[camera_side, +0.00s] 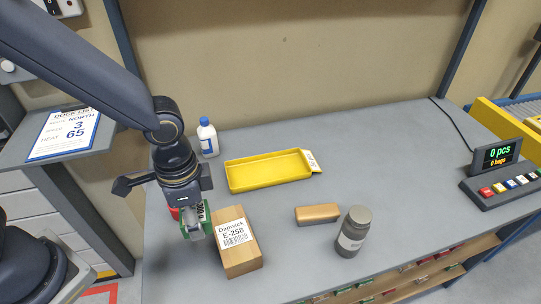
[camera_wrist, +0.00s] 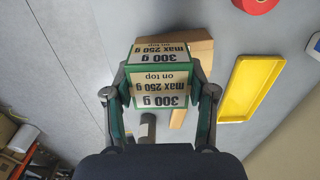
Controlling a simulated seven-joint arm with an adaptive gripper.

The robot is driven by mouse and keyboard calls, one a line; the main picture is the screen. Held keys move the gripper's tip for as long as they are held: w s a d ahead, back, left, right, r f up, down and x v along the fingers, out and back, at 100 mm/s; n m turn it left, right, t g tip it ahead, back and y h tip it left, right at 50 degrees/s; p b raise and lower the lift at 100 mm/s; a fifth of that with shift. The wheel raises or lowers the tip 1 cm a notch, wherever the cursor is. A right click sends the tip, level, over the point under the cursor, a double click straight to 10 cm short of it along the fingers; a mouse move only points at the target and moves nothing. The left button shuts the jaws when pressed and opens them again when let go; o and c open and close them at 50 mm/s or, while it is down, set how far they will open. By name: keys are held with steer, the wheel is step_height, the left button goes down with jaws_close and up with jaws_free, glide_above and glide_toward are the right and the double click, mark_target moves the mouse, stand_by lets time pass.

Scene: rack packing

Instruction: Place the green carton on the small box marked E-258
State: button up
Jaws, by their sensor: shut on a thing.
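The green carton (camera_wrist: 160,102) is held between the two fingers of my gripper (camera_side: 196,226). It has cream panels reading "300 g" and "max 250 g on top". In the side view, the green carton (camera_side: 184,231) is mostly hidden by my gripper. The small box marked E-258 (camera_side: 241,258) is brown cardboard with a white label on top, standing just right of my gripper. In the wrist view the box (camera_wrist: 205,52) shows partly behind the carton. The carton appears beside the box in the side view; its exact height is unclear.
A brown block (camera_side: 317,214) and a grey jar (camera_side: 354,232) stand right of the box. The table's right half is mostly clear up to a button panel (camera_side: 505,188).

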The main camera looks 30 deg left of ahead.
glide_above(233, 234)
step_height(233, 234, down, 6)
steer(key=shift+s+a+f, duration=0.1)
steer(key=shift+s, duration=0.05)
steer(key=shift+w+f, duration=0.15)
steer(key=shift+f, duration=0.75)
steer(key=shift+w+f, duration=0.15)
steer(key=shift+f, duration=0.75)
steer(key=shift+f, duration=0.1)
steer(key=o, duration=1.4)
